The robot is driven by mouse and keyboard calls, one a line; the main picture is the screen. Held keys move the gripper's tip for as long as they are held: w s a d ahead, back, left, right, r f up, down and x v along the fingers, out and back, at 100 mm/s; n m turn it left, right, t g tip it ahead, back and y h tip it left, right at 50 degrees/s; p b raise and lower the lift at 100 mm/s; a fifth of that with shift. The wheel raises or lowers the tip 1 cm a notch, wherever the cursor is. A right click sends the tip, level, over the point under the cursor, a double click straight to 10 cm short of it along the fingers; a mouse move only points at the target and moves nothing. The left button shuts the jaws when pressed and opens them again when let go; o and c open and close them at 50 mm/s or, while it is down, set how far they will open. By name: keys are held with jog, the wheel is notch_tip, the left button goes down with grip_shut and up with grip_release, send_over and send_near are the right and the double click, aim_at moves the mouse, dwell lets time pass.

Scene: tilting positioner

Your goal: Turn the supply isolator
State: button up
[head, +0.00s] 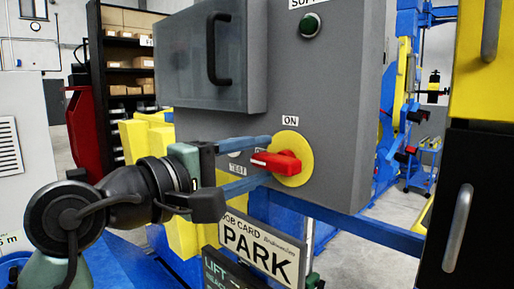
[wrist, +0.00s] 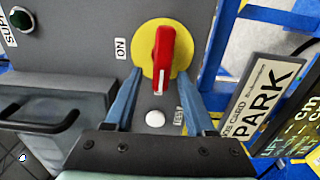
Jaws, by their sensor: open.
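The supply isolator is a red handle (head: 278,161) on a yellow round plate (head: 306,163), on the front of a grey cabinet (head: 345,110). The handle lies level, its white-marked end pointing left, and the ON label (head: 290,121) is above the plate. In the wrist view the handle (wrist: 163,55) points down toward my gripper, with ON at its left. My gripper (head: 264,158) is open, its blue fingers pointing at the plate. In the wrist view the fingers (wrist: 161,82) stand either side of the handle's marked end, with gaps showing.
A white button (wrist: 155,118) and a TEST label (head: 238,169) sit left of the isolator in the head view. A green button (head: 310,25) is above. A black-handled box (head: 212,60) juts out at upper left. A PARK job card (head: 262,247) stands just below my gripper.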

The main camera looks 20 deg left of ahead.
jog(key=shift+w+f, duration=0.1)
jog(key=shift+w, duration=0.25)
jog(key=shift+s, duration=0.1)
grip_shut()
